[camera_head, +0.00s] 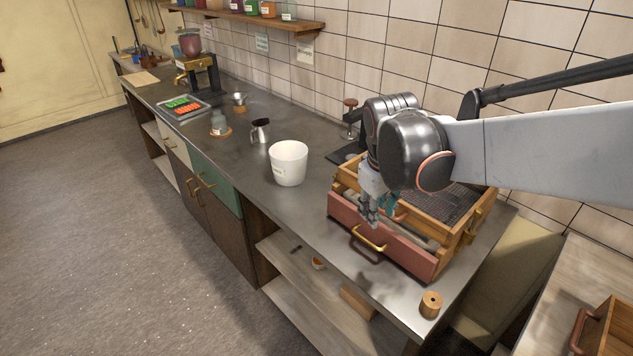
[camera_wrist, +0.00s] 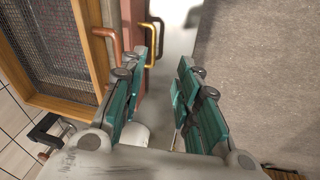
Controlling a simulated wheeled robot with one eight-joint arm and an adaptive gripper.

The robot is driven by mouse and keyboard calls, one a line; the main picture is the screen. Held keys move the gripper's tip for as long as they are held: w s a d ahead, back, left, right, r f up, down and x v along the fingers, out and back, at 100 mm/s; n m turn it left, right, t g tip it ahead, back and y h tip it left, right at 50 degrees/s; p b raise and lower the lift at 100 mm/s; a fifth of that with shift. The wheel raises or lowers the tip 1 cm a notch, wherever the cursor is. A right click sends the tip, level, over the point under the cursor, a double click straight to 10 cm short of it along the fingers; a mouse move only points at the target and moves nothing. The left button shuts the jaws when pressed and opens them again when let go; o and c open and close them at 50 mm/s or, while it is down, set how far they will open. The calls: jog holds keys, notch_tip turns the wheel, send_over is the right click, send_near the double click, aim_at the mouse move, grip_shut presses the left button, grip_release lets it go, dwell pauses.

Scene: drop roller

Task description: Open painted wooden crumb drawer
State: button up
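A wooden box with a red painted front (camera_head: 412,251) stands on the counter at right in the head view. A brass handle (camera_head: 369,238) is on that front; the wrist view also shows it (camera_wrist: 153,42), with the red front (camera_wrist: 132,30) beside it. My gripper (camera_head: 371,222) is low at the handle in the head view. In the wrist view my gripper (camera_wrist: 167,65) is open, its teal fingers apart, with the brass handle close to the left fingertip. I cannot tell if they touch. A copper handle (camera_wrist: 108,36) is on the wooden frame behind the red front.
A mesh tray (camera_wrist: 55,45) fills the box top. A wooden roller (camera_head: 430,305) stands near the counter's right corner. A white bucket (camera_head: 288,163) is left of the box. The floor in front of the counter (camera_head: 110,220) is clear. Another wooden drawer (camera_head: 608,328) is at lower right.

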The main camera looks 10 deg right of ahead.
jog(key=n+g+p, duration=0.1)
send_over(369, 242)
jog(key=s+a, duration=0.2)
notch_tip(369, 242, down, 2)
jog(key=shift+n, duration=0.3)
jog(key=f+b, duration=0.1)
jog(key=f, duration=0.4)
jog(key=w+d+f+b, duration=0.1)
jog(key=f, duration=0.3)
jog(key=f+b, duration=0.2)
jog(key=f, duration=0.3)
jog(key=shift+w+d+f, duration=0.3)
jog(key=shift+w+d, duration=0.05)
jog(key=shift+w, duration=0.05)
jog(key=shift+c, duration=0.6)
grip_shut()
